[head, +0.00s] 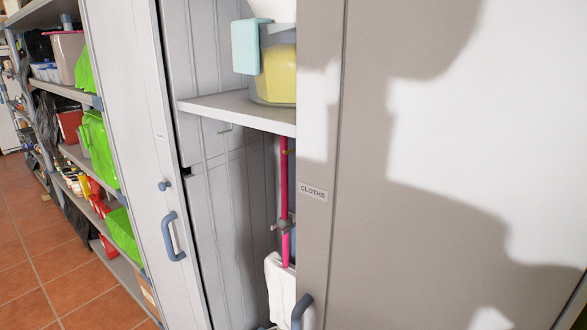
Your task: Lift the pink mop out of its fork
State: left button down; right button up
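The pink mop (285,190) stands upright in the open cabinet, below the shelf. Its pink pole shows as a narrow strip close to the edge of the right door, which hides part of it. A white mop head or cloth (280,288) is at its lower end. A grey fitting (284,224) sits lower on the pole. Neither of my grippers is in view.
The right door (440,180), labelled CLOTHS, fills the right side and carries shadows. The left door (130,140) has a blue handle (173,237). A clear bucket (273,70) with yellow contents stands on the cabinet shelf (235,109). Loaded shelving and tiled floor (50,270) are left.

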aim_at(280, 273)
jog(key=i+j+z, duration=0.1)
jog(key=z, duration=0.5)
jog(key=i+j+z, duration=0.15)
jog(key=j+z, duration=0.2)
jog(key=j, duration=0.65)
jog(key=i+j+z, duration=0.1)
jog(key=j+z, duration=0.2)
jog(key=j, duration=1.85)
